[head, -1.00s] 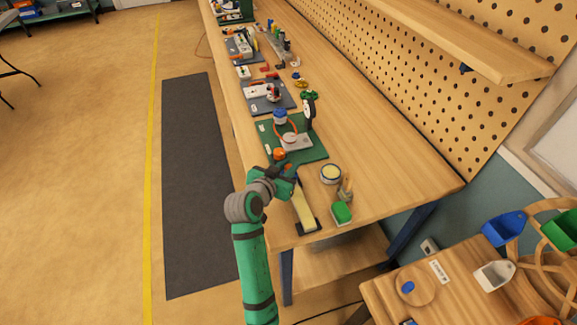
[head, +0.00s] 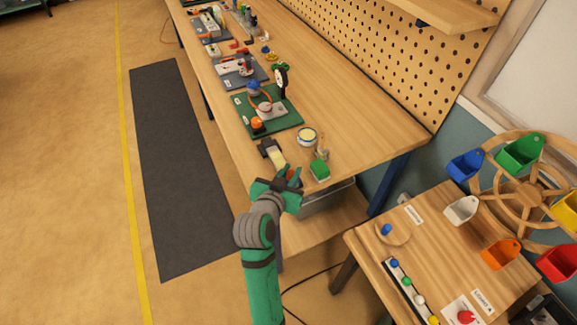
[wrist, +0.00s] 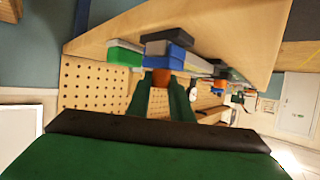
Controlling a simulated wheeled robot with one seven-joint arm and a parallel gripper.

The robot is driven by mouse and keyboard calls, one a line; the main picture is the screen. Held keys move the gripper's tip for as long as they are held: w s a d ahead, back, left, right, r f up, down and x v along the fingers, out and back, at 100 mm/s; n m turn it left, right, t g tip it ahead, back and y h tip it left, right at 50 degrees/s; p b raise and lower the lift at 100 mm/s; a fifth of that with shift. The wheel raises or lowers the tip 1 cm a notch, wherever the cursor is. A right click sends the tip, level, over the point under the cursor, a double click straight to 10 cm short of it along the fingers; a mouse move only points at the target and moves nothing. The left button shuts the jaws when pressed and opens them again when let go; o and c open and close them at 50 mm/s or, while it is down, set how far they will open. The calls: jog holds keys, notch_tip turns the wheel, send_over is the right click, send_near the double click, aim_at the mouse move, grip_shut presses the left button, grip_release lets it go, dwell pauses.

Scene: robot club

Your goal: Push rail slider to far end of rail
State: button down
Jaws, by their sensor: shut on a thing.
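The rail is a short pale yellow strip (head: 277,158) with a dark block at its upper end, at the workbench's near end. The slider (wrist: 166,52) is a blue block with an orange knob (wrist: 161,75), seen in the wrist view. My gripper (wrist: 162,86) is shut on the orange knob. In the head view my gripper (head: 289,175) is at the lower end of the rail, by the bench's front edge. It hides the slider's body and the rail's lower end there.
A green block (head: 319,170) stands just right of the rail, with a round tin (head: 307,137) behind it. A green board (head: 285,120) with parts lies farther along the workbench (head: 365,125). A lower wooden table (head: 355,245) stands at the right.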

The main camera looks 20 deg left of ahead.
jog(key=shift+s+d, duration=0.1)
jog(key=c, duration=1.6)
grip_release()
jog(key=v, duration=1)
jog(key=shift+s+r, duration=0.1)
jog(key=shift+s, duration=0.2)
